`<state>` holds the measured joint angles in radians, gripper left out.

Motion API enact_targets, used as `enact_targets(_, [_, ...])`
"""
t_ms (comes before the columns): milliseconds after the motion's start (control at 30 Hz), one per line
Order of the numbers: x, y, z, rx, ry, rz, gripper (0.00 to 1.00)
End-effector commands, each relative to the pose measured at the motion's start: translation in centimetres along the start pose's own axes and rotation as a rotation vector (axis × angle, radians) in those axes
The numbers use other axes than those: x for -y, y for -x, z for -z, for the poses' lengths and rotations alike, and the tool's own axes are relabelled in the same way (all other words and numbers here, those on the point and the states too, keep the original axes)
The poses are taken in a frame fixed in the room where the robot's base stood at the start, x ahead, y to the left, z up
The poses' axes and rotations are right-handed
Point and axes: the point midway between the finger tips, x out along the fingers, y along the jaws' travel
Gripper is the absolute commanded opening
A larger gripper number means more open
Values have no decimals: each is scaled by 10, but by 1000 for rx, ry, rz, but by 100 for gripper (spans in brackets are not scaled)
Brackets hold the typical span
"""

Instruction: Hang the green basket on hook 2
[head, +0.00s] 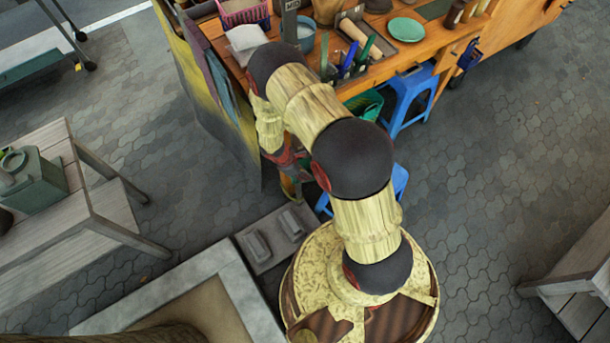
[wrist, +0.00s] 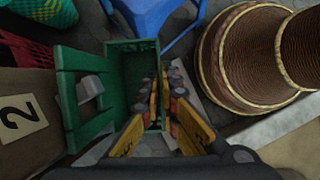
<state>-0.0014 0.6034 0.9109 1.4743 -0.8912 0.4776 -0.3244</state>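The green basket (wrist: 92,126) is a rectangular open box with a slatted side frame, left of centre in the wrist view. A brown board with a white label "2" (wrist: 20,116) is at its left; no hook can be made out there. My gripper (wrist: 164,88) reaches over the basket's right side, with one finger on the inner side and the other beyond that wall. The gap between the fingertips is small, and I cannot tell whether they press on the wall. In the head view my gripper (head: 290,168) is beside the workbench's end, partly hidden by my arm.
The wooden workbench (head: 440,65) holds tools and a green plate (head: 406,29). A grey table (head: 45,240) stands at left. Paving at right (head: 500,180) is clear.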

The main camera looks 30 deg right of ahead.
Motion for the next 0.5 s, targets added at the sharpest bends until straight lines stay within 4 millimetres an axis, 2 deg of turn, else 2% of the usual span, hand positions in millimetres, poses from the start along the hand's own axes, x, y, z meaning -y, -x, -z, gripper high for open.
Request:
enact_targets(33, [-18,8,6,-17,-8,-29,0])
enact_targets(367, [-18,9,6,-17,-8,-30,0])
enact_targets(500, [-18,9,6,-17,-8,-29,10])
